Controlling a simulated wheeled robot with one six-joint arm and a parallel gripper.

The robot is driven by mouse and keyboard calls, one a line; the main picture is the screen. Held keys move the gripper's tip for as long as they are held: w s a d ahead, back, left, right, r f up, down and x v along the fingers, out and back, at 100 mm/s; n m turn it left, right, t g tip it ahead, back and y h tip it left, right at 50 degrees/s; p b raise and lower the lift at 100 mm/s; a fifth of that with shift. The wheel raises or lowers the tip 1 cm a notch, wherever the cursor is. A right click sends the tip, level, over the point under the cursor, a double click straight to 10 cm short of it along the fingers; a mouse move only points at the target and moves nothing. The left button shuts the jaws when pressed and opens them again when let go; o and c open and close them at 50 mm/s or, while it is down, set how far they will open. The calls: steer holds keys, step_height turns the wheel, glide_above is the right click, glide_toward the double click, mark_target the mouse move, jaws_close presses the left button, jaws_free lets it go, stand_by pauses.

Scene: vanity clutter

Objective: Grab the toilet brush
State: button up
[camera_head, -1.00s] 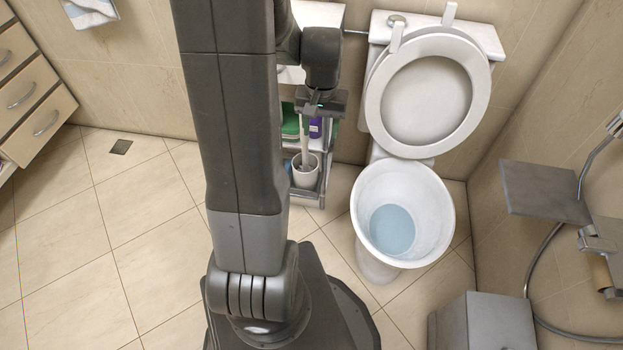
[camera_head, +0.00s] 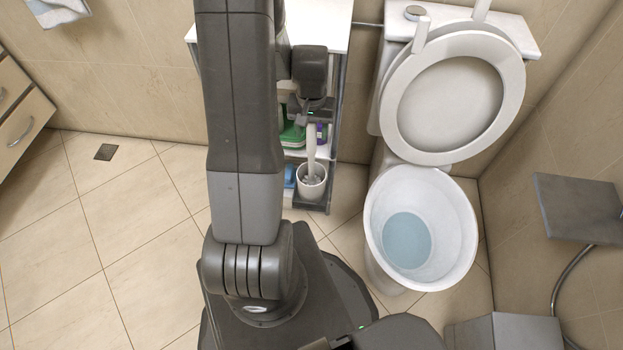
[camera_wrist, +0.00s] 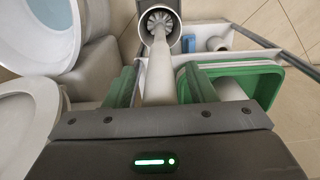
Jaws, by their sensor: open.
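The toilet brush (camera_head: 311,150) has a white handle and stands in a white cup-like holder (camera_head: 311,192) on the low shelf. In the wrist view its handle (camera_wrist: 158,72) runs up between my gripper's fingers, and its bristle head sits inside the holder (camera_wrist: 177,32). My gripper (camera_wrist: 161,78) is open, with one green finger on each side of the handle. Small gaps seem to show beside the handle; contact cannot be told. In the head view my gripper (camera_head: 312,108) is above the holder, and my arm hides part of the shelf.
The shelf unit (camera_head: 330,165) also holds a green item (camera_head: 292,134), a purple bottle (camera_head: 321,132) and a blue item (camera_head: 290,176) close to the brush. The toilet (camera_head: 455,215) stands to the right, lid and seat raised.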

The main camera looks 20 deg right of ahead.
steer(key=shift+c, duration=0.4)
steer(key=shift+r, duration=0.1)
jaws_close()
